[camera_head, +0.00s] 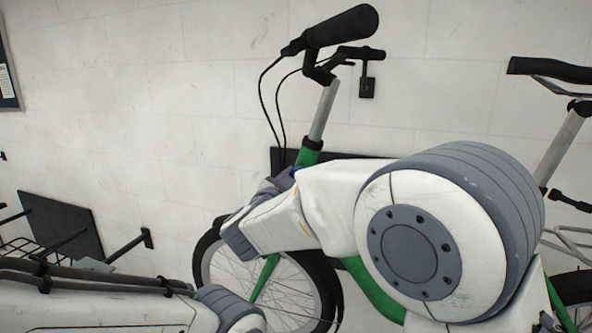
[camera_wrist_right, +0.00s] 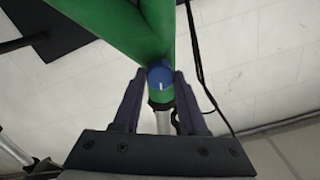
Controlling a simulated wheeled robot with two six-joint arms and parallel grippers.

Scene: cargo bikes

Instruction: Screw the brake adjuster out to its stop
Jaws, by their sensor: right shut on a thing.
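The brake adjuster (camera_wrist_right: 159,76) is a small round blue knob with a pale index mark pointing down in the right wrist view. It sits against the green bike frame (camera_wrist_right: 112,20). My right gripper (camera_wrist_right: 161,73) has one dark finger on each side of the knob and is shut on it. In the head view my right arm reaches across to the frame below the handlebar (camera_head: 338,28), and its wrist mostly hides the adjuster. My left arm shows at the lower left, but its gripper is not in view.
Black cables (camera_head: 268,100) hang from the handlebar; one (camera_wrist_right: 197,70) runs just right of my right fingers. The front wheel (camera_head: 205,255) is below my right wrist. Another bike (camera_head: 565,130) stands at the right. A pale tiled surface (camera_head: 150,90) lies behind.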

